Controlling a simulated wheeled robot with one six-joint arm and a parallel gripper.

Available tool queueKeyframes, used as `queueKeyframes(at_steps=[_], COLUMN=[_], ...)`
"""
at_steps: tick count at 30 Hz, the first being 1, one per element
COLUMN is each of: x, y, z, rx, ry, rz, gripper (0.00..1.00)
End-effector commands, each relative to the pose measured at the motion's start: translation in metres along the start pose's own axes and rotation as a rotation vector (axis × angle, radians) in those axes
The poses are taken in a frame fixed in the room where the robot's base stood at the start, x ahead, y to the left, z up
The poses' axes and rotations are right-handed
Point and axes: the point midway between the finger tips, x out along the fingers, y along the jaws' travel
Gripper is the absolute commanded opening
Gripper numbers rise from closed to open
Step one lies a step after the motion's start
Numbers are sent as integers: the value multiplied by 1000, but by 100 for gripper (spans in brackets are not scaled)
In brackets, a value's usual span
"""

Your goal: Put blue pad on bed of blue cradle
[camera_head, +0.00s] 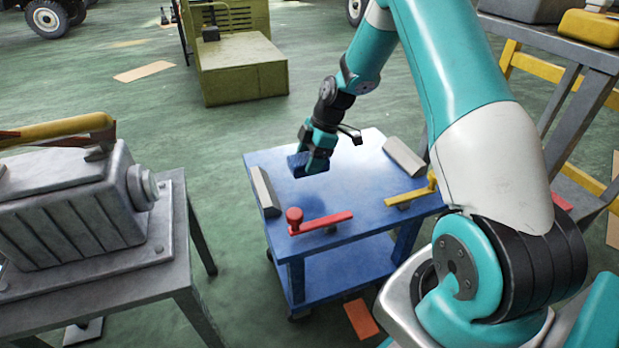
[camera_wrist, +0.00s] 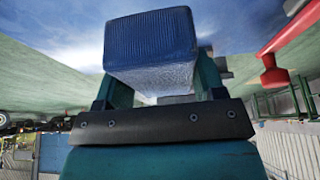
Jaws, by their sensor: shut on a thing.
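The blue pad (camera_head: 304,166) is a ribbed block held in my gripper (camera_head: 317,160). It also shows large in the wrist view (camera_wrist: 150,38), between the two teal fingers (camera_wrist: 158,88). My gripper is shut on it. The blue cradle (camera_head: 350,205) is a blue cart with a flat bed, a grey sloped block on its left side and another at its right. The pad is over the far left part of the bed, near the left grey block. I cannot tell whether its underside touches the bed.
A red clamp lever (camera_head: 322,222) lies at the bed's near edge, and a yellow lever (camera_head: 412,195) at the near right. The left grey block (camera_head: 264,191) and right grey block (camera_head: 404,157) stand up from the bed. The middle of the bed is clear.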

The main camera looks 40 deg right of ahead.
Motion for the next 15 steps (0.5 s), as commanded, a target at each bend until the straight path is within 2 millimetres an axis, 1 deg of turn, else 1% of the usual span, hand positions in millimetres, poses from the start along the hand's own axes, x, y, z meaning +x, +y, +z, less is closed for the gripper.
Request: queueKeyframes(at_steps=[5, 9, 12, 15], x=[13, 34, 45, 46], y=[0, 0, 0, 0], z=[4, 12, 17, 17], rx=[-1, -1, -2, -3], ry=[0, 1, 1, 0], rz=[-2, -3, -2, 1], gripper=[40, 40, 40, 40])
